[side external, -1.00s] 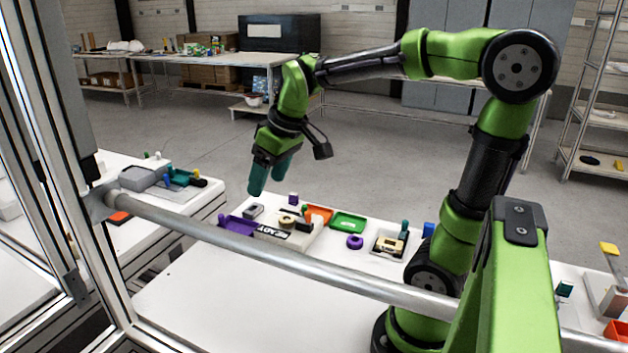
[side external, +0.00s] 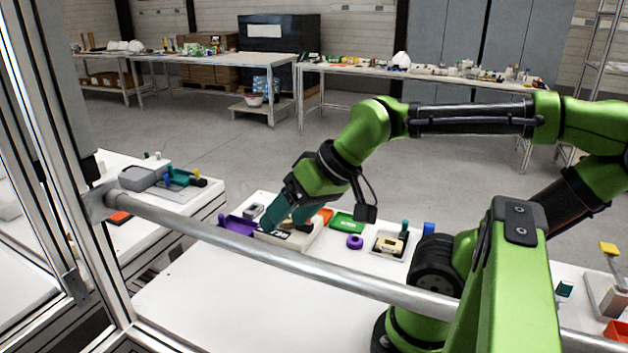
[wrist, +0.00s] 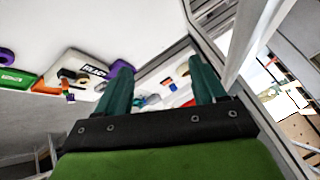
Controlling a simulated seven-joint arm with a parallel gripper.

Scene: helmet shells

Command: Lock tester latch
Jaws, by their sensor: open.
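The tester is a low white block (side external: 268,239) with a dark label on its front, standing on the white table. In the wrist view the white block (wrist: 76,64) shows left of my fingers, with its label and a small tan round part on top. My gripper (side external: 290,211) is open and empty, its teal fingers in front of the block's top in the side view. In the wrist view my gripper (wrist: 162,76) has its fingers wide apart. The latch cannot be made out; the fingers hide part of the block's top. I cannot tell whether they touch it.
A purple tray (side external: 238,226) and a small grey part (side external: 253,210) lie left of the block. To its right are a green tray (side external: 347,223), a purple ring (side external: 355,242) and a fixture with a yellowish part (side external: 388,244). A metal rail (side external: 300,266) crosses in front. The front table is clear.

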